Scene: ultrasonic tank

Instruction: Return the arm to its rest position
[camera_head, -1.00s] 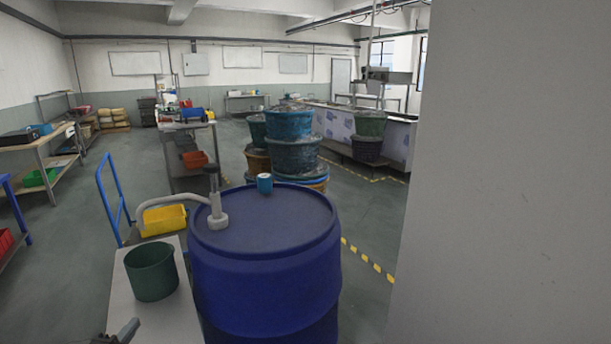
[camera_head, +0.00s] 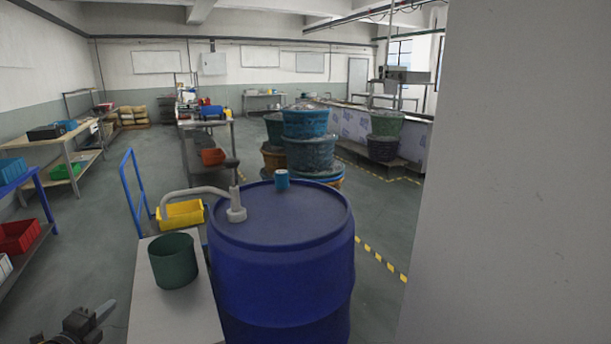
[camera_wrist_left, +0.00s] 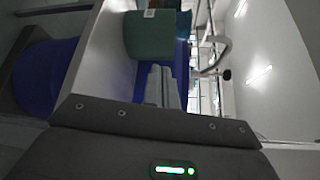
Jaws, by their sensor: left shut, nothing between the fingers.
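My left gripper (camera_head: 103,312) shows at the bottom left of the head view, left of the small table's near end. Its fingers are together and hold nothing. In the left wrist view the two closed fingers (camera_wrist_left: 163,86) point toward the green bucket (camera_wrist_left: 150,35). In the head view the green bucket (camera_head: 174,262) stands upright on the light table (camera_head: 170,318), apart from the gripper. My right gripper is not in view.
A blue-handled cart (camera_head: 128,195) is behind. Shelving (camera_head: 35,235) stands at left. A pale wall (camera_head: 510,200) fills the right. Floor between is clear.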

